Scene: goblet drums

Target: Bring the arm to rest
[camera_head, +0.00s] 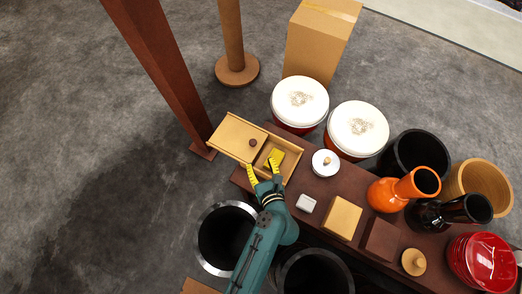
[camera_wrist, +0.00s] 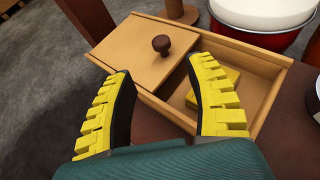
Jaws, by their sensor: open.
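My gripper (camera_head: 265,174) is open and empty, its yellow ridged fingers apart. It is at the near side of a wooden box (camera_head: 291,167) on the dark red-brown bench. In the wrist view my gripper (camera_wrist: 160,95) shows the same wide gap between its fingers. The box's lid (camera_head: 236,136), with a round brown knob, is slid to the left and leaves the right part of the box open. A yellow block (camera_head: 275,157) lies inside the open part; it is partly hidden behind the right finger in the wrist view (camera_wrist: 230,76).
The bench (camera_head: 322,187) also holds a white lidded pot (camera_head: 324,163), a small pale block (camera_head: 306,203), a yellow box (camera_head: 342,217), an orange goblet drum (camera_head: 386,194) and red plates (camera_head: 487,262). White-topped drums (camera_head: 300,98) stand behind. Dark open drums (camera_head: 225,240) stand in front. A brown post (camera_head: 160,65) rises left.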

